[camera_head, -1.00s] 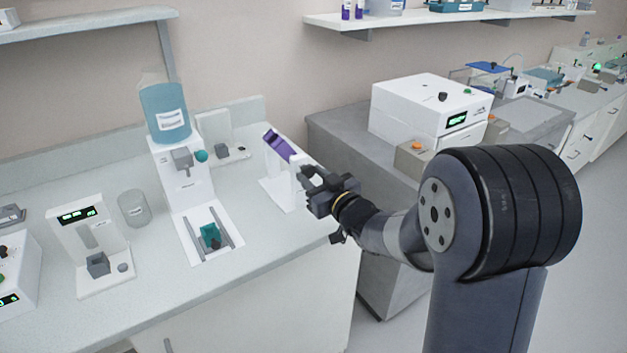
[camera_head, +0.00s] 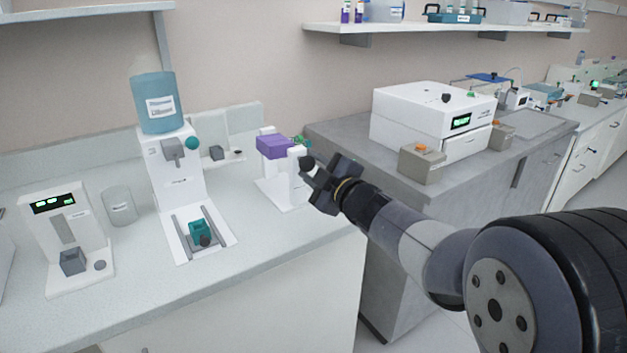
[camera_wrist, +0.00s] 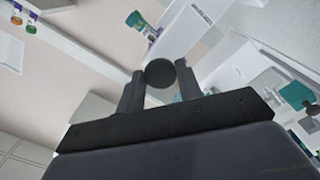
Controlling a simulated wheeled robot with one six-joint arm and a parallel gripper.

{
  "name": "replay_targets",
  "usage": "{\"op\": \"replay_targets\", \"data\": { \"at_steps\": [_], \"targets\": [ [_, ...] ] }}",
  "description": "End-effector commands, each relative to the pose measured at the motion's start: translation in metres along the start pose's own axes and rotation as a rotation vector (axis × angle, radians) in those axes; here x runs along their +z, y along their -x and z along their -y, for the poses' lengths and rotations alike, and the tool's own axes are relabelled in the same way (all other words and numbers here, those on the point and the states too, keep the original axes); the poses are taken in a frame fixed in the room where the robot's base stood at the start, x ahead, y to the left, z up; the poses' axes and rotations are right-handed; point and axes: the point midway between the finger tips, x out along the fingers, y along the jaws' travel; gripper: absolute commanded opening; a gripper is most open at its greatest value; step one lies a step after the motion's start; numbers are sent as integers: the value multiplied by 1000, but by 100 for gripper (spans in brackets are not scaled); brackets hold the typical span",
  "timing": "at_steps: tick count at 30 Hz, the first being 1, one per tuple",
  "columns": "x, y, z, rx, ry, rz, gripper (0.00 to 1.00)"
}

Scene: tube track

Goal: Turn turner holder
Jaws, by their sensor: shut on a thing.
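The turner stands on the left bench in the head view, with a white base and uprights (camera_head: 296,186). Its purple holder (camera_head: 275,147) lies roughly level across the top, with a green end (camera_head: 301,142) showing at the right. My gripper (camera_head: 308,166) is at the right side of the turner, shut on a dark round knob (camera_head: 306,162). In the wrist view the knob (camera_wrist: 160,73) sits between the two fingers. The fingers hide part of the turner's right side in the head view.
A dispenser with a blue bottle (camera_head: 154,103) and a teal tube rack (camera_head: 199,231) stands left of the turner. A display device (camera_head: 66,240) is further left. A grey bench (camera_head: 345,142) with a white machine (camera_head: 432,120) is at the right, beyond a gap.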

Motion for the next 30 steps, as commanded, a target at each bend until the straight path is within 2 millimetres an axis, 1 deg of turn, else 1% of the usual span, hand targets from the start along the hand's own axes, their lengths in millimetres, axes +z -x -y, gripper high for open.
{"op": "replay_targets", "data": {
  "at_steps": [2, 30],
  "targets": [
    [2, 0, 3, 2, 73, 0, 11],
    [1, 0, 1, 0, 967, -1, 11]
  ]
}}
